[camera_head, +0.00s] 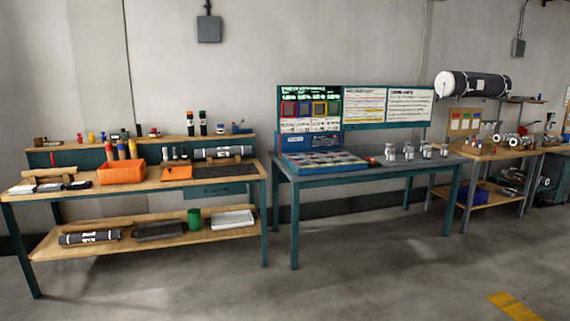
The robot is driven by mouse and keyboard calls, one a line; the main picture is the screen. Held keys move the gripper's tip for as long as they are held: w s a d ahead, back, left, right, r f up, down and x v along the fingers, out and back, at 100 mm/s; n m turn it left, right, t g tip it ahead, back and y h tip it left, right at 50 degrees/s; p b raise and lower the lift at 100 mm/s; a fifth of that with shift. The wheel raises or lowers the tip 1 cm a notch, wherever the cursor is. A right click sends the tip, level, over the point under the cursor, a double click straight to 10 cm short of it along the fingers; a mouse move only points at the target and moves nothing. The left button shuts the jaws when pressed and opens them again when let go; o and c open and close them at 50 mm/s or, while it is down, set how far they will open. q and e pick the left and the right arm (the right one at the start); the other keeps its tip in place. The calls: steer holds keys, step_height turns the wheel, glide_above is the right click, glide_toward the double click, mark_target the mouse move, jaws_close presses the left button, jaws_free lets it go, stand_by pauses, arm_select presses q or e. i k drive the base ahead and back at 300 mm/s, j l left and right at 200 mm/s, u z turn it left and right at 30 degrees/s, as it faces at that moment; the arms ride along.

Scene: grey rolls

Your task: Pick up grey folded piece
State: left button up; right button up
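A light grey flat piece (233,219), which may be the folded piece, lies on the right of the left bench's lower shelf (185,240). A darker grey flat piece (160,231) lies left of it, with a green cup (194,218) between them. I cannot tell for certain which one is folded. A dark grey roll with white marks (90,237) lies at the shelf's left. Another grey roll (222,152) rests on the left bench top. Neither of my grippers is in view.
The left bench top (105,188) carries an orange bin (121,172), bottles and small items. A blue-green table (375,166) with a display board (310,108) stands in the middle. A large roll (472,84) is at the right. The concrete floor (230,285) in front is clear.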

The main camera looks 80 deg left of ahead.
mark_target(56, 186)
steer(key=u, duration=4.25)
